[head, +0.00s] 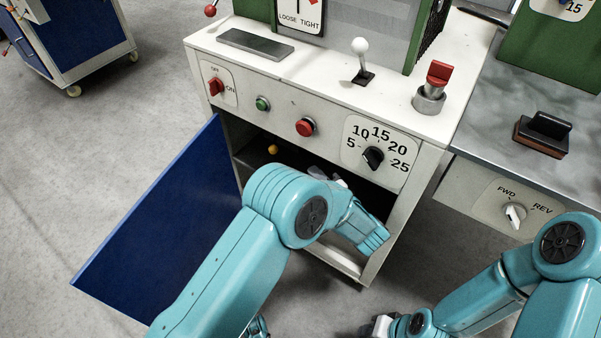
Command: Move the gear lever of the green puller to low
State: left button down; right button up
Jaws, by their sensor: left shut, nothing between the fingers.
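A lever with a white ball knob (360,47) stands nearly upright from a black base on the white top of the machine with green uprights (429,35). I see no low or high marking beside it. My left arm reaches over the open cabinet below the front panel. My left gripper (328,177) is mostly hidden behind its own arm, near the cabinet opening, shut and empty, well below and apart from the lever. My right gripper (379,326) is only partly in view at the bottom edge, and its fingers cannot be made out.
The blue cabinet door (165,225) hangs open at left. The front panel has a red switch (215,87), green button (262,103), red button (305,127) and numbered dial (373,157). A red-topped control (436,82) stands right of the lever. A grey bench (500,110) adjoins.

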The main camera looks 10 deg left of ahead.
pick_arm(q)
jog(key=b, duration=0.3)
send_near(275, 141)
jog(key=w+d, duration=0.2)
jog(key=a, duration=0.2)
jog(key=a+f+b, duration=0.1)
jog(key=a, duration=0.1)
jog(key=shift+a, duration=0.1)
jog(key=shift+a, duration=0.15)
